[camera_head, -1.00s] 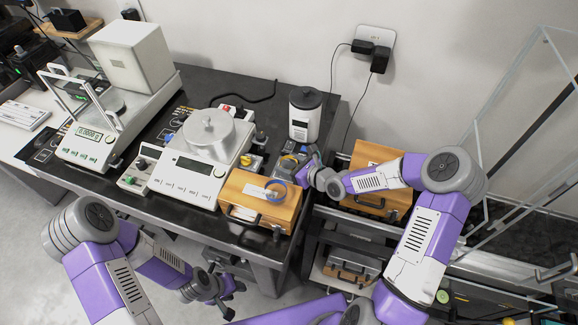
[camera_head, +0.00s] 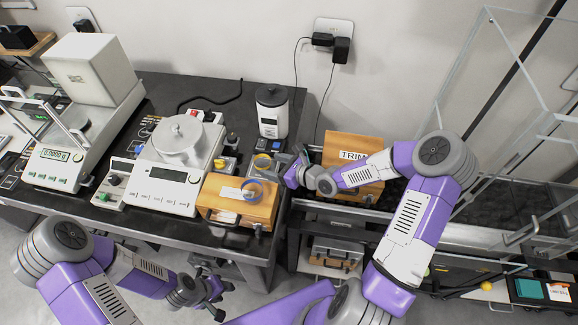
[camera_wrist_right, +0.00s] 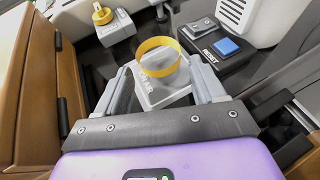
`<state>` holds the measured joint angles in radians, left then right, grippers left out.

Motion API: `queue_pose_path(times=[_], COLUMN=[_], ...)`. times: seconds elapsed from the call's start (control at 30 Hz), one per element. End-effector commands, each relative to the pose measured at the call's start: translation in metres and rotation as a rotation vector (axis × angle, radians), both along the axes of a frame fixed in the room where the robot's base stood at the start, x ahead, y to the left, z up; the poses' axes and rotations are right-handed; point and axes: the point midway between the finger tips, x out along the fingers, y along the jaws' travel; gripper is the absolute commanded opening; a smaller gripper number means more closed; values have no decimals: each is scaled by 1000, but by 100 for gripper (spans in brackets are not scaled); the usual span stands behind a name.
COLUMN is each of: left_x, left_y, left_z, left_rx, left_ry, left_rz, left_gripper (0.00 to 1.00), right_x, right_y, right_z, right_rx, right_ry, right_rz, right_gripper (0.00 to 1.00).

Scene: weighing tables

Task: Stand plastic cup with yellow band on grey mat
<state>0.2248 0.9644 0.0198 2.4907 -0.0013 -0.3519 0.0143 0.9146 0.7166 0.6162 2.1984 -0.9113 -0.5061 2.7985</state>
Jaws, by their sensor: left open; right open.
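The clear plastic cup with a yellow band (camera_wrist_right: 158,60) stands upright between the spread fingers of my right gripper (camera_wrist_right: 158,70) in the right wrist view. In the head view the cup (camera_head: 262,161) is small, just behind the wooden box, and my right gripper (camera_head: 287,167) is at its right side. The right gripper is open; I cannot tell whether a finger touches the cup. A light grey lettered surface (camera_wrist_right: 164,98) shows under the cup; I cannot tell whether it is the grey mat. My left gripper (camera_head: 208,296) is open and empty, low in front of the dark table.
A wooden box (camera_head: 225,207) with a blue-banded cup (camera_head: 252,190) on it stands in front. A balance (camera_head: 163,185) is left, a dark-lidded white canister (camera_head: 272,112) behind. A second wooden box (camera_head: 345,148) stands right. A small box with a blue button (camera_wrist_right: 226,46) is close by.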

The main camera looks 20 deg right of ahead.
Motion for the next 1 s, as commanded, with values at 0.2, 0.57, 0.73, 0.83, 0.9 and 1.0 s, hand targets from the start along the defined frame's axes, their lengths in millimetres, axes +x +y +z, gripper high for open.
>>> queue_pose_path(times=[0.2,0.57,0.73,0.83,0.9,1.0], left_x=[0,0,0,0,0,0], left_y=[0,0,0,0,0,0], left_z=[20,31,30,30,30,30], left_rx=[0,0,0,0,0,0], left_ry=[0,0,0,0,0,0], left_rz=[0,0,0,0,0,0], left_gripper=[43,43,43,43,43,43], right_x=[-31,-53,-53,-53,-53,-53], right_y=[-21,-34,-34,-34,-34,-34], right_z=[18,27,26,26,26,26], right_rx=[-1,-1,0,0,0,0], right_ry=[1,-1,0,0,0,0], right_rz=[-3,0,1,1,1,1], right_gripper=[69,69,69,69,69,69])
